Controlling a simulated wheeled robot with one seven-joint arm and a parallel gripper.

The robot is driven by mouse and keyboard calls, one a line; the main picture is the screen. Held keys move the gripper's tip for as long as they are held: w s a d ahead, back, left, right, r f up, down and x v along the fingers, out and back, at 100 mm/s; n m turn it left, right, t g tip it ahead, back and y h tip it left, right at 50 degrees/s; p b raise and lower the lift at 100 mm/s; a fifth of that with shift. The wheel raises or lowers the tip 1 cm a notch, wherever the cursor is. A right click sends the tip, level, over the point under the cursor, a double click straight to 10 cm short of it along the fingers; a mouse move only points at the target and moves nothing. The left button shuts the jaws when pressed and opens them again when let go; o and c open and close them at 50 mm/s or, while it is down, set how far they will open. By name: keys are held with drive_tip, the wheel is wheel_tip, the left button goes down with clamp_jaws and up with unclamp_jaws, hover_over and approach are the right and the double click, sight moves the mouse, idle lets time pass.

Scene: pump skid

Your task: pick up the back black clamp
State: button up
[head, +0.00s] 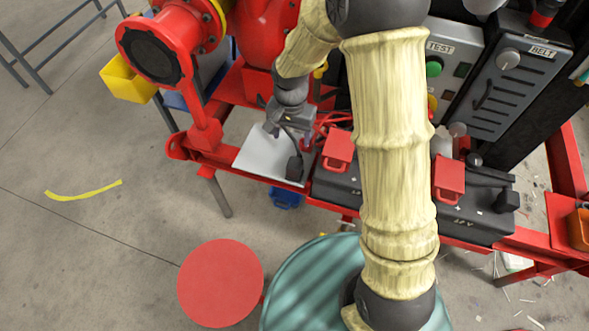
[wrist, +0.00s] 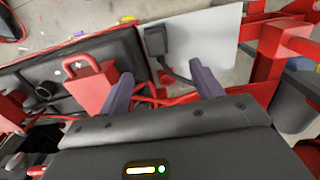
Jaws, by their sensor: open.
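A black clamp-like block (head: 294,168) with a black cable lies at the front edge of a pale plate (head: 262,160). It also shows in the wrist view (wrist: 155,41), ahead of my fingers, its cable curving between them. Another black block (head: 507,201) is at the right end of the right battery; I cannot tell which is called the back clamp. My gripper (head: 290,134) is open above the pale plate, behind the nearer block. In the wrist view its two fingers (wrist: 162,78) are apart with no clamp between them.
Two dark batteries (head: 338,183) with red covers (head: 338,150) stand right of the plate on the red frame. A red flanged pump (head: 160,50) rises at the left. A teal drum (head: 310,285) and a red round top (head: 220,283) stand in front.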

sight(295, 163)
wheel_tip(295, 163, down, 10)
drive_tip(key=shift+f, duration=0.2)
drive_tip(key=shift+f, duration=0.1)
drive_tip(key=f, duration=0.4)
drive_tip(key=shift+d+p, duration=0.3)
drive_tip(key=shift+d, duration=0.1)
drive_tip(key=shift+f, duration=0.5)
drive_tip(key=shift+c, duration=0.3)
drive_tip(key=c, duration=1.2)
